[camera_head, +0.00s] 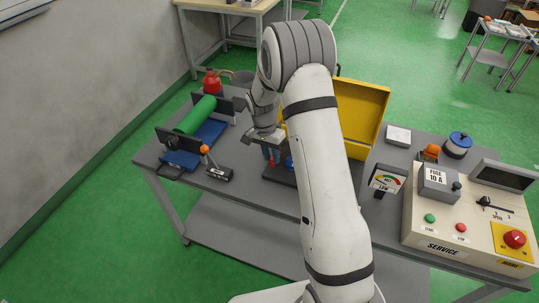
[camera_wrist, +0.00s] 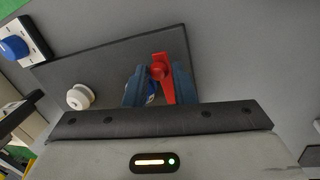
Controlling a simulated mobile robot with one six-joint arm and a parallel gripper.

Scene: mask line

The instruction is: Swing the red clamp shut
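A gap with a blue and white part lies between the left finger and the clamp. In the head view, the red clamp (camera_head: 268,154) is small beneath my gripper (camera_head: 266,146), and my arm hides part of the dark plate (camera_head: 279,175).
A white round knob (camera_wrist: 80,96) sits on the plate's left. In the head view, a green roll (camera_head: 195,115) on a blue tray stands left, a yellow box (camera_head: 361,112) behind my arm, and a service console (camera_head: 450,225) right. An orange-knobbed lever (camera_head: 205,149) stands front left.

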